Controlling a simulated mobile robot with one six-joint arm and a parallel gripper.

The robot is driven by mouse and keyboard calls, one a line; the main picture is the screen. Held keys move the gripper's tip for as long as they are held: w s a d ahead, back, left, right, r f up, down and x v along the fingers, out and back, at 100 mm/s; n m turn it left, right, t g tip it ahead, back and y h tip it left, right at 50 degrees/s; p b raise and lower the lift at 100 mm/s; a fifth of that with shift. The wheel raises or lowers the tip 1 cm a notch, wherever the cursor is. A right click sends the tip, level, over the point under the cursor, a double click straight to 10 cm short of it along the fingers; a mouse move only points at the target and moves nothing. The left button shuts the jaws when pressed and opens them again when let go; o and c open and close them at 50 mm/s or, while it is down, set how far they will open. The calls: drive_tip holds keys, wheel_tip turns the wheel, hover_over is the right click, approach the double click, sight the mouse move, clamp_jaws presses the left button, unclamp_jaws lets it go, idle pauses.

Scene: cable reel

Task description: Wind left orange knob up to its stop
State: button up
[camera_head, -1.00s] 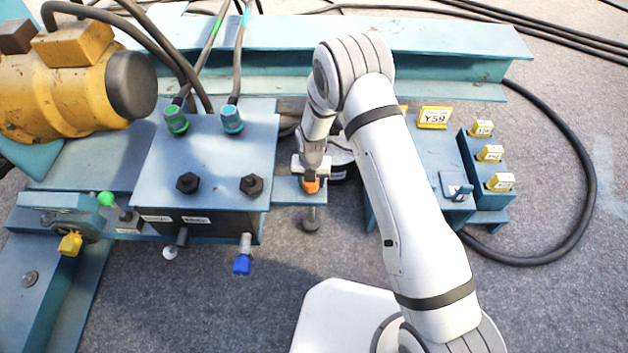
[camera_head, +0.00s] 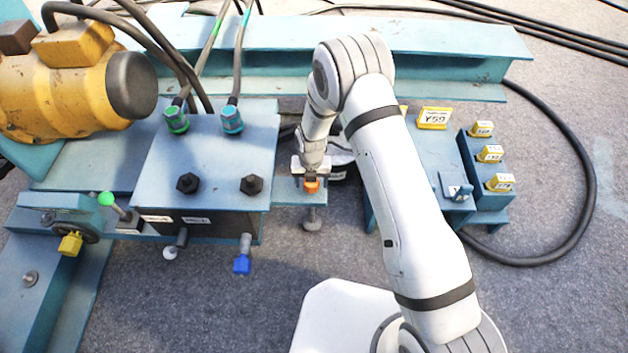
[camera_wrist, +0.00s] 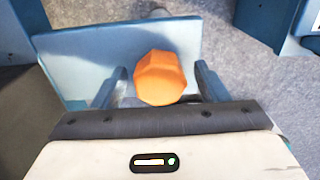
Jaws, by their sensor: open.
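The orange knob (camera_head: 311,185) sits on a small blue plate (camera_head: 284,196) to the right of the blue block. In the wrist view the orange knob (camera_wrist: 160,78) is faceted and lies between my two fingers. My gripper (camera_head: 311,178) is over the knob. In the wrist view my gripper (camera_wrist: 160,88) is open, with one finger on each side of the knob and a gap visible at each side. The knob's lower part and stem are hidden. No second orange knob shows.
The blue block (camera_head: 210,150) with two black knobs and hose fittings stands left of my gripper. A blue-handled valve (camera_head: 242,263) hangs at its front. Yellow-tagged blocks (camera_head: 490,154) stand to the right.

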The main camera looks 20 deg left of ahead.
wheel_tip(320, 180, up, 8)
drive_tip(key=p, duration=0.2)
drive_tip(key=shift+f+p, duration=0.1)
drive_tip(key=shift+p, duration=0.2)
idle(0.5)
drive_tip(key=d+r+m+p, duration=0.4)
drive_tip(key=d+r+m, duration=0.15)
drive_tip(key=r, duration=0.65)
drive_tip(key=s+d+r+m+t+p, duration=0.1)
drive_tip(key=d+r+m+p, duration=0.45)
drive_tip(key=r, duration=0.65)
drive_tip(key=d+r+m+p, duration=0.3)
drive_tip(key=d+r+m, duration=0.25)
drive_tip(key=r, duration=0.65)
drive_tip(key=s+d+r+m+p, duration=0.7)
drive_tip(key=s+r+m, duration=0.2)
drive_tip(key=r+m, duration=0.2)
drive_tip(key=s+d+r+m+t+p, duration=0.1)
drive_tip(key=s+d+r+m+p, duration=0.6)
drive_tip(key=r, duration=0.7)
drive_tip(key=s+m, duration=0.2)
drive_tip(key=m, duration=0.2)
drive_tip(key=shift+s+d+r+t, duration=0.25)
drive_tip(key=shift+s+d+t, duration=0.05)
drive_tip(key=shift+s+d, duration=0.1)
drive_tip(key=shift+w, duration=0.1)
drive_tip(key=shift+c, duration=0.4)
